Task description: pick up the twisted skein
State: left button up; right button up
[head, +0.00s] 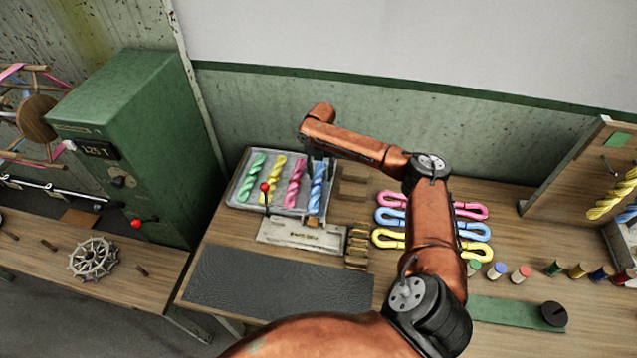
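Twisted skeins lie side by side in a grey tray (233,200) on the wooden table: green (252,178), yellow (273,181), pink (294,184) and blue (318,188). My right arm reaches in from the bottom and bends left over the table. My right gripper (319,165) points down at the upper end of the blue skein and hides part of it. Whether its fingers touch the skein, and how far apart they are, is too small to tell. My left gripper is out of view.
Untwisted pink (470,211), blue (475,231) and yellow (476,251) skeins lie partly behind my arm. A dark mat (275,283) is bare. A green cabinet (140,130) stands left.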

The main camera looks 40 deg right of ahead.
aim_at(318, 182)
jog(key=f, duration=0.1)
jog(key=w+f, duration=0.1)
jog(key=f, duration=0.3)
jog(key=shift+w+a, duration=0.25)
jog(key=shift+a, duration=0.05)
jog(key=shift+s+d, duration=0.1)
jog(key=shift+s, duration=0.1)
jog(key=shift+c, duration=1.5)
jog(key=c, duration=0.6)
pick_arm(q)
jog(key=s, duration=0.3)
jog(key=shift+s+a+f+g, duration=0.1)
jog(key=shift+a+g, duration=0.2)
pick_arm(e)
jog(key=shift+c, duration=0.2)
